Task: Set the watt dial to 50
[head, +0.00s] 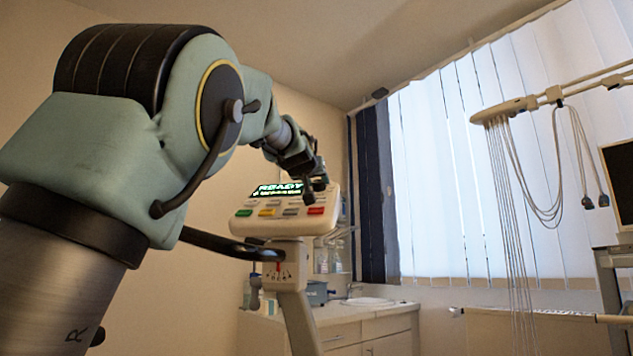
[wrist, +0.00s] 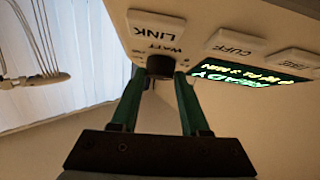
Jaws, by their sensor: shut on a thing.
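The watt dial (wrist: 160,66) is a small dark round knob on the console, with the word WATT printed beside it and a LINK button (wrist: 157,24) near it. My gripper (wrist: 160,76) is shut on the dial, one green finger on each side of it. In the head view my gripper (head: 317,186) is at the console's upper right edge, and the dial is hard to make out there. The console display (head: 276,190) reads READY in green, with a smaller line below it that I cannot read surely. The dial's setting is not readable.
The console (head: 251,226) is a cream panel with several coloured buttons, on a pale post (head: 298,320). A black handlebar (head: 215,243) curves out to its left. A counter (head: 375,317) with bottles stands behind. Cables hang from a beam (head: 520,105) at the right.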

